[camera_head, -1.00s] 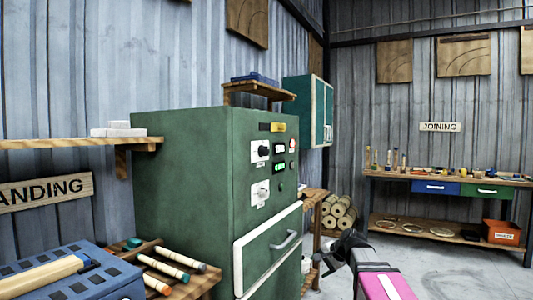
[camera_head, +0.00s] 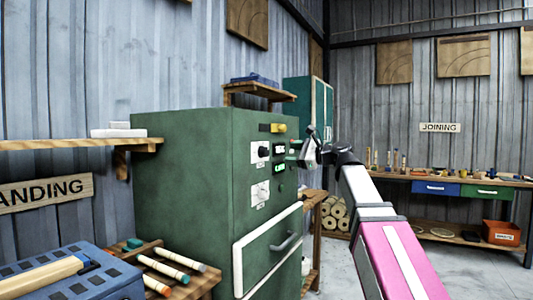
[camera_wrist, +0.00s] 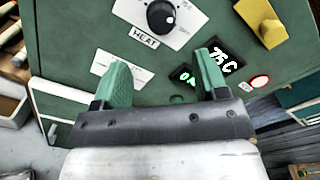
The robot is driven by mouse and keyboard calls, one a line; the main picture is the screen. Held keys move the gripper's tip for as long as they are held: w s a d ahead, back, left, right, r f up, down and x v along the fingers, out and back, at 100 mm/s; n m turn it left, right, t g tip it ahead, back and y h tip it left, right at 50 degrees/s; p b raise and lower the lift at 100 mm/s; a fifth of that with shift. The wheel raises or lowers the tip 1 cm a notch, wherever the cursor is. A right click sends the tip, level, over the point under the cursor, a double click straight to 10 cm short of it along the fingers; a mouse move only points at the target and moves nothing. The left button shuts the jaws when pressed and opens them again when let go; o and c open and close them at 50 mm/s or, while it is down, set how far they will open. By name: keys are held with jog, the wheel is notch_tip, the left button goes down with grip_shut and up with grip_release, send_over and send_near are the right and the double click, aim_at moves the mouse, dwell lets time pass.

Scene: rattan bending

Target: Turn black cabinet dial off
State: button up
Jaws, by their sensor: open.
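The black dial (camera_head: 263,151) sits on a white plate on the front of the green cabinet (camera_head: 185,185). In the wrist view the dial (camera_wrist: 161,17) is near the top edge, above a HEAT label, with a small white mark on its right side. My gripper (camera_wrist: 163,75) is open and empty, its two green fingers apart and directed at the panel below the dial in that view. In the head view my gripper (camera_head: 305,150) is in front of the panel, right of the dial, and its fingertips are hard to make out. I see no contact with the dial.
A yellow knob (camera_wrist: 262,22) and a lit display (camera_wrist: 216,60) share the panel. A second white plate (camera_head: 260,194) is below the dial, above a drawer handle (camera_head: 284,242). A wooden shelf (camera_head: 258,90) stands out above the cabinet. Open floor lies to the right.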

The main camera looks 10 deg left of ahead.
aim_at(267, 151)
jog(key=x, duration=1)
jog(key=shift+w+a+r, duration=0.1)
jog(key=shift+w+a, duration=0.05)
jog(key=shift+a, duration=0.2)
jog(key=c, duration=0.9)
